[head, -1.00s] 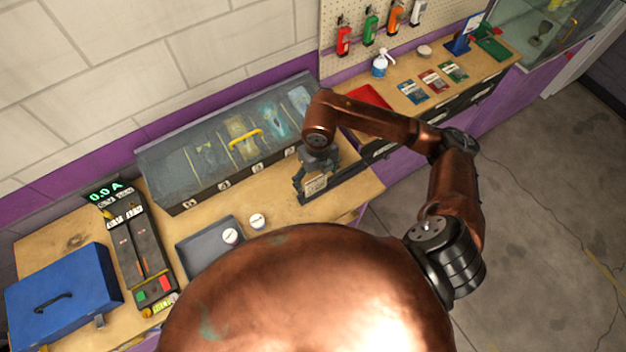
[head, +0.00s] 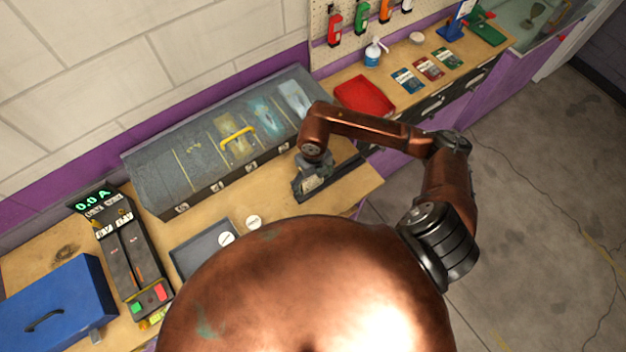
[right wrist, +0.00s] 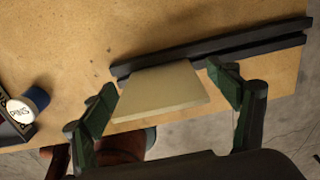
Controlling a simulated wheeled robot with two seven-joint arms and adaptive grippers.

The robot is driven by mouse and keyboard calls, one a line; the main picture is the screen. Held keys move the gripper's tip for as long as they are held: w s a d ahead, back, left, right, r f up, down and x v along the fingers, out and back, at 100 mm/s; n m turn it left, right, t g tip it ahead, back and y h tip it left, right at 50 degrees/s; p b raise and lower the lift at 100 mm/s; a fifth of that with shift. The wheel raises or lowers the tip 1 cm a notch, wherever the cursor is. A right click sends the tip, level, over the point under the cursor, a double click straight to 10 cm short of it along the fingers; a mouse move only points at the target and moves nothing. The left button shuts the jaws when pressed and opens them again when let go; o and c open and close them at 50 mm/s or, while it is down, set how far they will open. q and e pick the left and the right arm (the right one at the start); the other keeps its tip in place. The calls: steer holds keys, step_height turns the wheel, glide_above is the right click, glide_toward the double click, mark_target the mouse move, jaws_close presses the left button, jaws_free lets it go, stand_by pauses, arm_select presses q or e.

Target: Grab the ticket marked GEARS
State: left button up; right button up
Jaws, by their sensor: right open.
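A pale beige ticket (right wrist: 160,90) stands in a black slotted rail (right wrist: 215,55) in the right wrist view. Its printing cannot be read from here. My right gripper (right wrist: 165,100) is open, with one finger on each side of the ticket and a gap at each side. In the head view the right gripper (head: 312,172) is low over the bench at the rail (head: 340,178), and a small light patch of the ticket (head: 311,184) shows beneath it. My left gripper is not in view.
A glass-topped case (head: 215,150) with a yellow handle stands behind the rail. A dark tray (head: 195,250), white-lidded jars (head: 253,222), a meter unit (head: 130,250) and a blue box (head: 60,305) lie to the left. A red tray (head: 365,95) is beyond my arm.

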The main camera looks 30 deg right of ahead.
steer(key=shift+f, duration=1.05)
steer(key=c, duration=1)
steer(key=shift+r, duration=0.1)
